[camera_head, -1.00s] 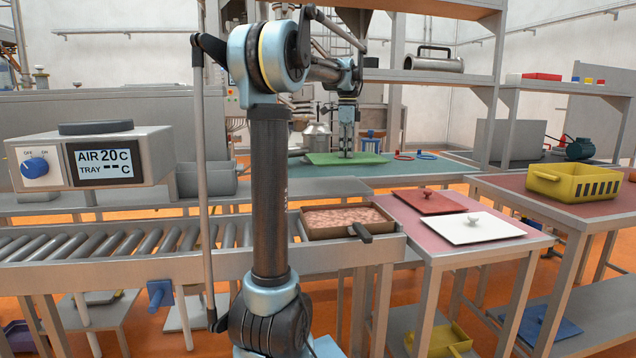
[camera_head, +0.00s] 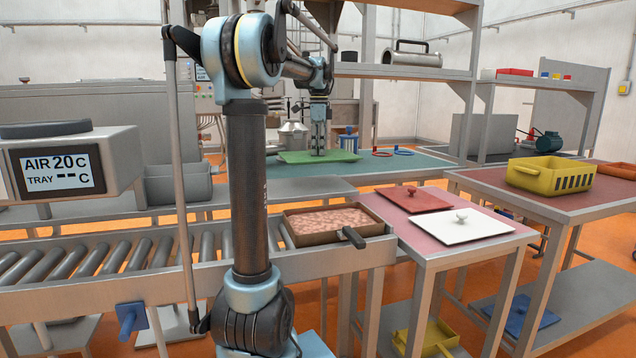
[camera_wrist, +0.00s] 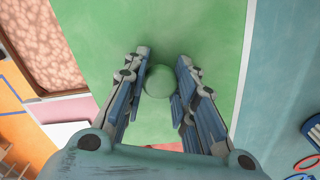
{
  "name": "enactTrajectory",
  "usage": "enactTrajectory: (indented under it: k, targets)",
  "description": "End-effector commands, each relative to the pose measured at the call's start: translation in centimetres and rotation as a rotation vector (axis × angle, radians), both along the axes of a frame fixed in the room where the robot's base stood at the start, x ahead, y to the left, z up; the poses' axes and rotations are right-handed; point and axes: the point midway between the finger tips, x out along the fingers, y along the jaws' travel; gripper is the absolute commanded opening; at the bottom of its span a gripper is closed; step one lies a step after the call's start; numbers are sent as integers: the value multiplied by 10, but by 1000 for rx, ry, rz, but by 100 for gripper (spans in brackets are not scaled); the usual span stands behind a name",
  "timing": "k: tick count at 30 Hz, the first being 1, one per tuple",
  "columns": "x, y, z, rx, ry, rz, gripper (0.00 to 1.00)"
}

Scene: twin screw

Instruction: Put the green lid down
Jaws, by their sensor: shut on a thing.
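The green lid (camera_head: 291,157) is a flat rectangular plate at the teal table in the head view. It fills much of the wrist view (camera_wrist: 210,40), with its round green knob (camera_wrist: 159,81) between my fingers. My gripper (camera_head: 319,150) points straight down and is shut on the knob. Whether the lid touches the tabletop or hangs just above it, I cannot tell.
The teal table (camera_head: 418,164) has free room at right, near a red ring (camera_head: 382,153) and a blue ring (camera_head: 403,152). A brown tray of pinkish contents (camera_head: 290,239) sits on the roller conveyor. Red (camera_head: 391,194) and white lids (camera_head: 449,233) lie on the nearer table.

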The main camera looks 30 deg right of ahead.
Motion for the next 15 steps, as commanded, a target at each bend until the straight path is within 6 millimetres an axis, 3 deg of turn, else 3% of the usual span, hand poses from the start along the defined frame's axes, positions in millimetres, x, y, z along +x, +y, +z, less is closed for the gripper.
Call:
enactTrajectory:
  k: [6,15]
  targets:
    - [0,1,-36,0,0,2,0]
    - [0,1,-57,0,0,1,0]
